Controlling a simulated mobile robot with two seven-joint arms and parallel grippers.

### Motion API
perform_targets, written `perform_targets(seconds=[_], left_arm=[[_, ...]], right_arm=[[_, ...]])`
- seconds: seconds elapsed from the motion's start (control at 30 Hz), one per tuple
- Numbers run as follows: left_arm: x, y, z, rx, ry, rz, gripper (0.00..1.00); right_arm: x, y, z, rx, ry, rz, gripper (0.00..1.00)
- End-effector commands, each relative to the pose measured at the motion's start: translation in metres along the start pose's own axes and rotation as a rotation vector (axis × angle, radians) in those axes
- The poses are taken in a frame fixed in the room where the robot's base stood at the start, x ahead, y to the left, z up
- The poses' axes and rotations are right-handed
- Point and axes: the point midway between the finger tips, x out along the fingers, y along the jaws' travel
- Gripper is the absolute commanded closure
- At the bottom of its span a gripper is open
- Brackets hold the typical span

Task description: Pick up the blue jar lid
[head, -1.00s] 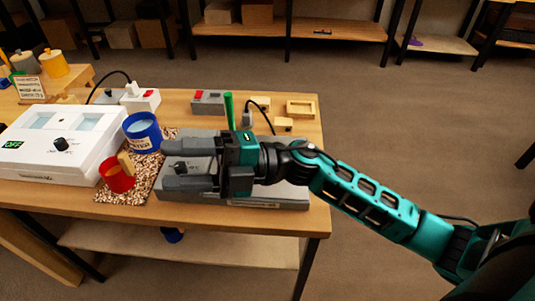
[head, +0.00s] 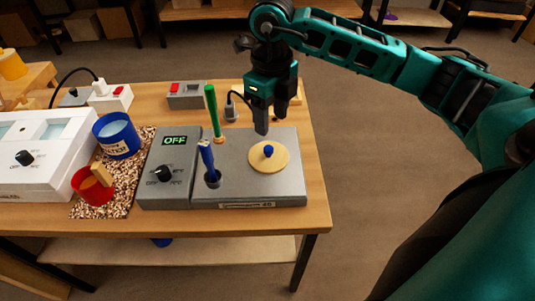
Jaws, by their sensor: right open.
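A round tan disc (head: 282,158) with a small blue knob (head: 268,151) lies on the right part of the grey heater unit (head: 230,190); it is the thing most like a blue jar lid, but I cannot be sure. My right gripper (head: 262,124) points down above the back of the unit, behind and a little left of the knob. It is open and empty, apart from the disc. A blue jar (head: 117,139) with a label stands open on the speckled mat. My left gripper is not in view.
A green stick (head: 212,110) and a blue-handled tool (head: 206,158) stand upright left of the disc. A red cup (head: 92,189) stands on the mat (head: 122,195), beside a white box (head: 40,160). A grey switch box (head: 187,97) is at the back.

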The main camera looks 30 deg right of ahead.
Motion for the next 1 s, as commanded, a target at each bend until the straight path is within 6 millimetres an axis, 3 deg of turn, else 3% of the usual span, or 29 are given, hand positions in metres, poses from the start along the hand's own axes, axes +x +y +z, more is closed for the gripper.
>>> perform_targets(seconds=[0.1, 0.37, 0.6, 0.93, 1.0], left_arm=[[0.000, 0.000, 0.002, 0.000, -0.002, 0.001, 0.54], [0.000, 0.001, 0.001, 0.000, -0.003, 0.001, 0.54], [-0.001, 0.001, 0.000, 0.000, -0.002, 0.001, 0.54], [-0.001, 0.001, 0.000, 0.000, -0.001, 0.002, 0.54], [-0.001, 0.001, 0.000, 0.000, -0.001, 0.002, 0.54]], right_arm=[[0.020, 0.001, 0.000, -0.001, 0.001, 0.003, 0.46], [0.041, 0.003, 0.000, -0.002, 0.002, 0.005, 0.46], [0.077, 0.006, 0.000, -0.003, 0.002, 0.005, 0.46], [0.084, 0.005, 0.000, -0.003, -0.002, 0.004, 0.46], [0.084, 0.005, 0.000, -0.003, -0.002, 0.004, 0.52]])
